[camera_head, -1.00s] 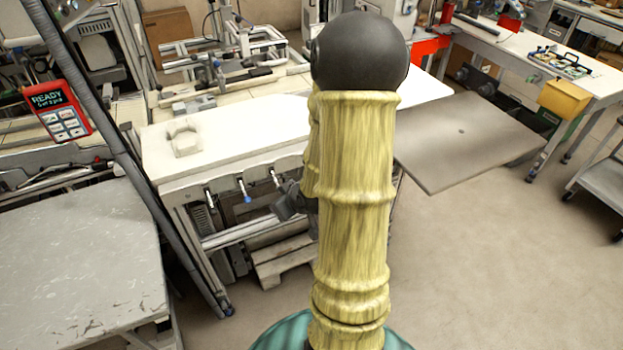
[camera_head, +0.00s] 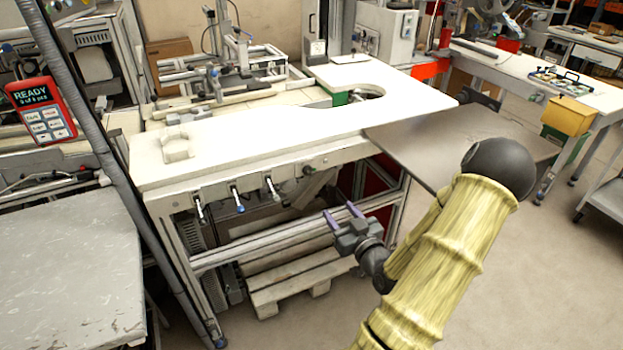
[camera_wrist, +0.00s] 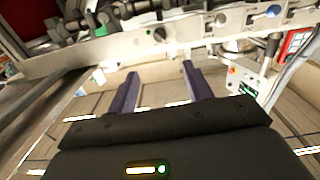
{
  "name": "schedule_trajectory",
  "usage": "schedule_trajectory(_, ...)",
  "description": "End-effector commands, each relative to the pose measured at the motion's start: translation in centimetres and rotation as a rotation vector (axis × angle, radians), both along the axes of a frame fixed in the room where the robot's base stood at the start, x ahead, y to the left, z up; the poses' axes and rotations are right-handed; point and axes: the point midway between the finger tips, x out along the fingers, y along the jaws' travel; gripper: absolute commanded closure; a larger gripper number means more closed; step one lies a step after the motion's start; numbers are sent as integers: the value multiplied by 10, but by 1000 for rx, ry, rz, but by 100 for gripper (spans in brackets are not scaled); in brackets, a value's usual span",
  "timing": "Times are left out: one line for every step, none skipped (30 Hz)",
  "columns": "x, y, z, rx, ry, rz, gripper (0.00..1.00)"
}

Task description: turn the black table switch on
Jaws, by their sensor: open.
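The black table switch (camera_head: 307,170) is a small dark knob on the front rail of the white worktable (camera_head: 240,140), right of several levers. In the wrist view a small dark round knob (camera_wrist: 160,35) on the pale rail appears to be this switch. It lies beyond my fingertips, and its turn position is too small to tell. My gripper (camera_head: 341,213) has two purple fingers. It is in front of the table, below and right of the switch, apart from it. In the wrist view my gripper (camera_wrist: 160,70) is open with nothing between its fingers.
Levers with blue or white ends, one at the rail's middle (camera_head: 237,198), hang left of the switch. A wooden pallet (camera_head: 295,283) lies under the table. A grey panel (camera_head: 440,140) juts out at the right. A red handheld box (camera_head: 42,110) is at the left. Floor is clear at lower right.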

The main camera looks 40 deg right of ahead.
Motion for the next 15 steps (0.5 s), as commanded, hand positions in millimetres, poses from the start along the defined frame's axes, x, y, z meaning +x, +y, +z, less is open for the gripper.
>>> schedule_trajectory(0,0,0,0,1,0,50)
schedule_trajectory(0,0,0,0,1,0,50)
schedule_trajectory(1,0,-1,-1,1,0,50)
schedule_trajectory(1,0,-1,-1,2,0,50)
schedule_trajectory(2,0,-1,-1,2,1,50)
schedule_trajectory(3,-1,-2,-1,2,1,50)
schedule_trajectory(4,-1,-3,-1,2,1,50)
schedule_trajectory(6,-2,-3,-1,2,0,50)
schedule_trajectory(8,-2,-4,-2,3,0,50)
schedule_trajectory(10,-3,-4,-4,2,1,50)
schedule_trajectory(12,-3,-5,-5,2,2,50)
schedule_trajectory(15,-4,-5,-3,3,1,50)
schedule_trajectory(17,-5,-5,-4,3,1,50)
schedule_trajectory(20,-5,-5,-6,2,1,50)
schedule_trajectory(24,-6,-6,-5,2,1,50)
